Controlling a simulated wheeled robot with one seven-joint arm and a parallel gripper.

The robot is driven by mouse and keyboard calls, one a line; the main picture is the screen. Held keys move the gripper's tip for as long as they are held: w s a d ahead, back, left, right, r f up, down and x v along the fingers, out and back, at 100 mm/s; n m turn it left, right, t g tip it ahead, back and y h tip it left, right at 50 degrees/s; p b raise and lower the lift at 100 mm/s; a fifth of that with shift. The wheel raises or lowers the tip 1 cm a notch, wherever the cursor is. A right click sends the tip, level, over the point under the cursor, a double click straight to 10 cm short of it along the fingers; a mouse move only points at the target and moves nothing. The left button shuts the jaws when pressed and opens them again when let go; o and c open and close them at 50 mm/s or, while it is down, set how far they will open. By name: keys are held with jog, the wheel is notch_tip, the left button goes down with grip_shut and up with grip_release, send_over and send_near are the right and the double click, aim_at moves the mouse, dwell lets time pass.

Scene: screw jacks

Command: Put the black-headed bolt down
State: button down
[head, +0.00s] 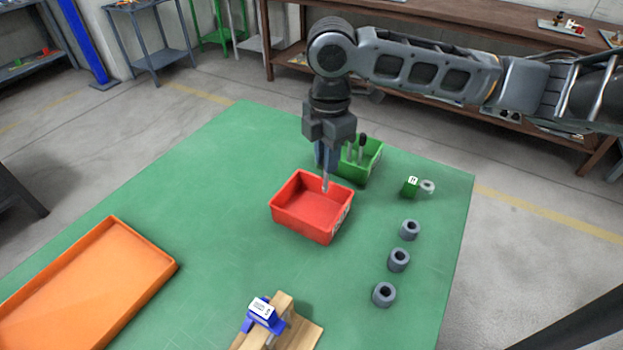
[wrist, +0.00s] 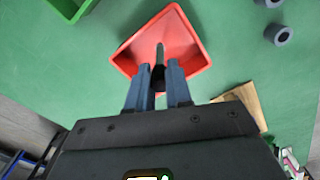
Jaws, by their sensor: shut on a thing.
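My gripper (head: 325,162) points down over the back part of the red bin (head: 284,217) and is shut on a bolt. The bolt's thin grey shank (head: 325,183) hangs below the fingers in the head view; its head is hidden there. In the wrist view the bolt (wrist: 159,55) stands out between the fingertips (wrist: 160,78), with a dark part between the fingers, over the red bin (wrist: 190,45). I cannot tell from these views how far its tip is above the bin floor. The visible bin floor looks empty.
A green bin (head: 372,164) with upright dark-topped pieces stands right behind my gripper. Several grey collars (head: 398,260) and a green block (head: 410,187) are at the right. An orange tray (head: 90,290) lies left. A blue clamp-like part (head: 263,316) sits on wood in front.

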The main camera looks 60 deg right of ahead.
notch_tip(320, 180, down, 6)
jog(key=w+a, duration=0.1)
jog(key=a, duration=0.1)
jog(key=shift+w+a+p, duration=0.3)
jog(key=shift+p, duration=0.15)
jog(key=shift+f, duration=0.1)
jog(key=c, duration=1)
grip_release()
jog(key=shift+c, duration=0.2)
notch_tip(320, 180, up, 12)
jog(key=b, duration=0.1)
jog(key=shift+r, duration=0.2)
